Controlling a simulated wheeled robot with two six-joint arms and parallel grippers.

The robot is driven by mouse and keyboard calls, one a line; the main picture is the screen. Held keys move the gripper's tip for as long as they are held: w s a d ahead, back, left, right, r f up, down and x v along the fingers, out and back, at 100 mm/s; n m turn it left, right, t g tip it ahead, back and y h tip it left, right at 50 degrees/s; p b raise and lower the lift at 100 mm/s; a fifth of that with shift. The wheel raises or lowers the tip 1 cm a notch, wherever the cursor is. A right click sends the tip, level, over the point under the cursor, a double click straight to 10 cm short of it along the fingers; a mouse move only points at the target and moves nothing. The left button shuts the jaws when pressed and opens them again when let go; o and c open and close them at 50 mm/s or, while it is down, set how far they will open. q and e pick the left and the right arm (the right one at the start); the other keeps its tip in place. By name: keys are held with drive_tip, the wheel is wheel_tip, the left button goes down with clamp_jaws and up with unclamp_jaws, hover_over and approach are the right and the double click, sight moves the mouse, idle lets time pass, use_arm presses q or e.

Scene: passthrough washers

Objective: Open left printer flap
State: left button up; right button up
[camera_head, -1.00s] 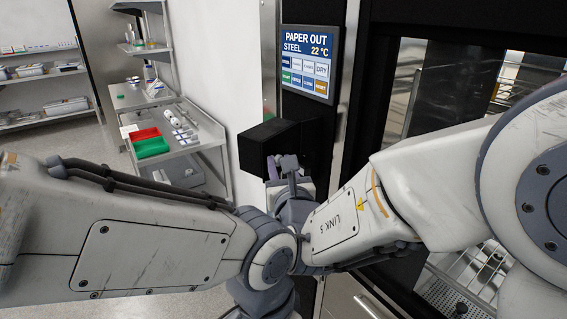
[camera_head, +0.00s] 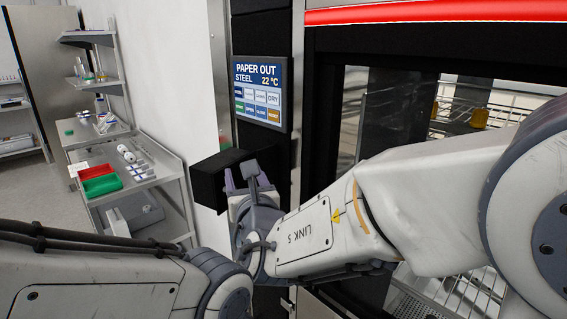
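The left printer is a black box (camera_head: 209,183) standing out from the dark panel below the "PAPER OUT" screen (camera_head: 259,92). My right gripper (camera_head: 247,174) is at the box's right part, with its fingers pointing up close to the front. I cannot tell whether the fingers touch the box or how far apart they are. The flap cannot be told apart from the dark box, and the gripper covers part of it. My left arm comes in at the lower left; its gripper is out of view below.
A steel washer with a glass door (camera_head: 385,120) and a red strip (camera_head: 430,12) fills the right side. A steel cart (camera_head: 160,165) with red (camera_head: 95,171) and green (camera_head: 103,186) trays stands at left. Floor is clear at far left.

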drive_tip(key=s+d+r+p, duration=0.3)
drive_tip(key=s+d+r, duration=0.2)
drive_tip(key=d, duration=0.5)
wheel_tip(320, 180, up, 2)
drive_tip(key=shift+r, duration=0.1)
drive_tip(key=shift+s, duration=0.1)
drive_tip(key=s+d+f+m+g+h, duration=0.35)
drive_tip(key=d+f+m, duration=0.3)
drive_tip(key=m, duration=0.35)
drive_tip(key=s+d+f+m+g+h, duration=0.3)
drive_tip(key=d+f+m+g+h, duration=0.15)
drive_tip(key=f+m, duration=0.45)
drive_tip(key=s+a+f+m+g+y, duration=0.2)
drive_tip(key=s+a+f+m+g, duration=0.2)
drive_tip(key=s+m, duration=0.2)
drive_tip(key=s+a+f+m+g+y, duration=0.2)
drive_tip(key=s+a+f+m+g, duration=0.2)
drive_tip(key=s+m, duration=0.3)
drive_tip(key=s+a+g, duration=0.1)
drive_tip(key=s, duration=0.3)
drive_tip(key=shift+s, duration=0.3)
